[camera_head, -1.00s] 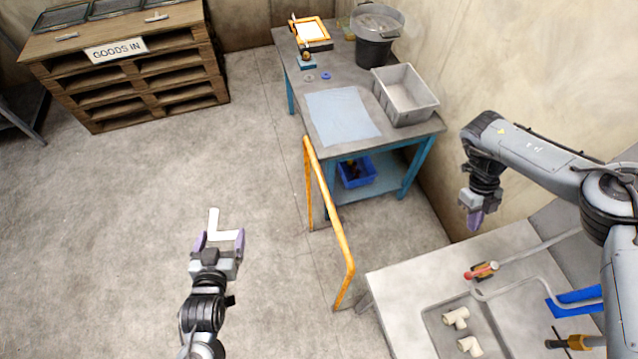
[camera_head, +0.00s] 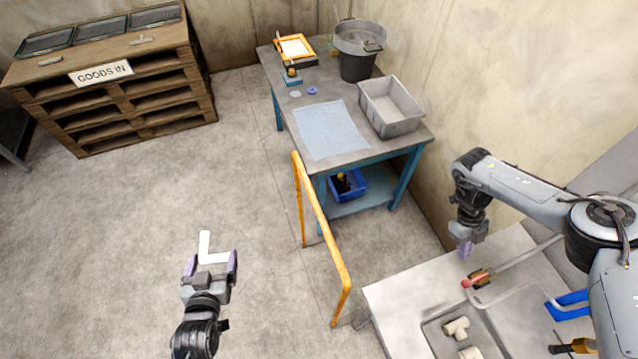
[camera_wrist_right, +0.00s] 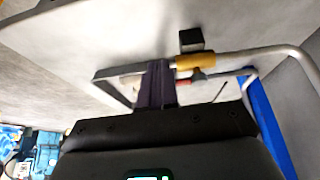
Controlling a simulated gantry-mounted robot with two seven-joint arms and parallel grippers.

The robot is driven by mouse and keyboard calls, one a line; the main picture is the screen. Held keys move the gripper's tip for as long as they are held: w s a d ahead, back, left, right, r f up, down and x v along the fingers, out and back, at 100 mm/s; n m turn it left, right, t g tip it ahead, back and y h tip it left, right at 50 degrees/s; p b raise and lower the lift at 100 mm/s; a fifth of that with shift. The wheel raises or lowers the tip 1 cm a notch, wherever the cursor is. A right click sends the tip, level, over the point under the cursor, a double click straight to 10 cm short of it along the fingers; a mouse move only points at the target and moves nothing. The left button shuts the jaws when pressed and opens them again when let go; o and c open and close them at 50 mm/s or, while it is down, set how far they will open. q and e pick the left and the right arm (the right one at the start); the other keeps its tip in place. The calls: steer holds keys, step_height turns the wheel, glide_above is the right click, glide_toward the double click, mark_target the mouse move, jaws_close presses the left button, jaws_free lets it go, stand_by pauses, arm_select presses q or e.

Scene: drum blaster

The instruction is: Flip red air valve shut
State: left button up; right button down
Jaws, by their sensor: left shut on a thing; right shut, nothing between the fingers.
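The red air valve (camera_head: 468,283) sits on a brass-coloured fitting at the end of a grey pipe, over the right-hand bench. In the right wrist view its red part (camera_wrist_right: 184,82) shows just below the yellow-brass body (camera_wrist_right: 195,61); whether the lever lies along or across the pipe is unclear. My right gripper (camera_head: 466,250) is shut and empty, fingers pointing down, just behind the valve in the head view. Its purple fingers (camera_wrist_right: 157,82) appear close left of the valve; contact cannot be told. My left gripper (camera_head: 211,265) is shut on a white L-shaped piece (camera_head: 205,243) over open floor.
The bench (camera_head: 400,296) has a recessed tray with cream pipe fittings (camera_head: 457,327). A blue item (camera_head: 568,306) and a bent pipe lie to the right. An orange rail (camera_head: 322,230) stands left of the bench. A blue-legged table (camera_head: 352,158) stands behind.

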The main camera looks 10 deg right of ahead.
mark_target(478, 278)
steer(key=s, duration=0.1)
steer(key=s+p, duration=0.1)
steer(key=s, duration=0.1)
steer(key=s+d+f, duration=0.1)
steer(key=shift+s+p, duration=0.3)
steer(key=shift+s, duration=0.1)
